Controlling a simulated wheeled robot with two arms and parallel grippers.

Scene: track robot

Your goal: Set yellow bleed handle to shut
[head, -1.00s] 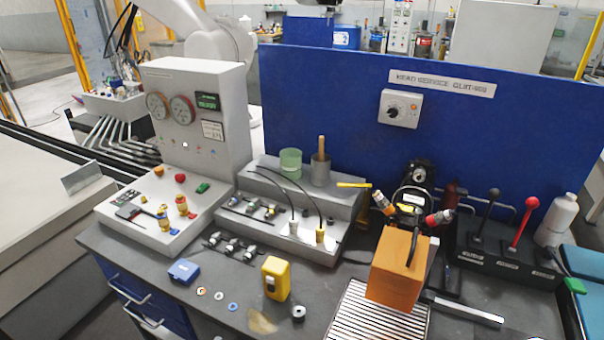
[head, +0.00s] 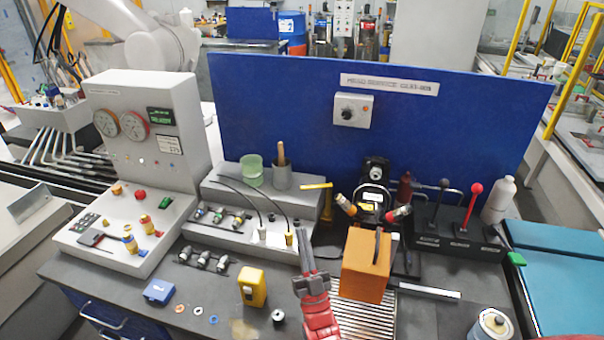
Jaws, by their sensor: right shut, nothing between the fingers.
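A flat yellow handle (head: 316,186) lies roughly level at the right end of the grey stepped block (head: 225,190), with a yellow part below it. I take it for the bleed handle; its label and exact setting are too small to read. My right gripper (head: 305,238) comes up from the bottom centre on a red wrist. Its fingers are shut and empty, and in the picture they show below the yellow handle, apart from it. My left gripper is out of view.
An orange block (head: 366,265) stands on a slatted tray just right of my right gripper. Plugs with black cables (head: 289,240) are close on its left. A yellow box (head: 252,287) and black-and-red levers (head: 473,192) stand farther out. A blue panel (head: 270,110) closes the back.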

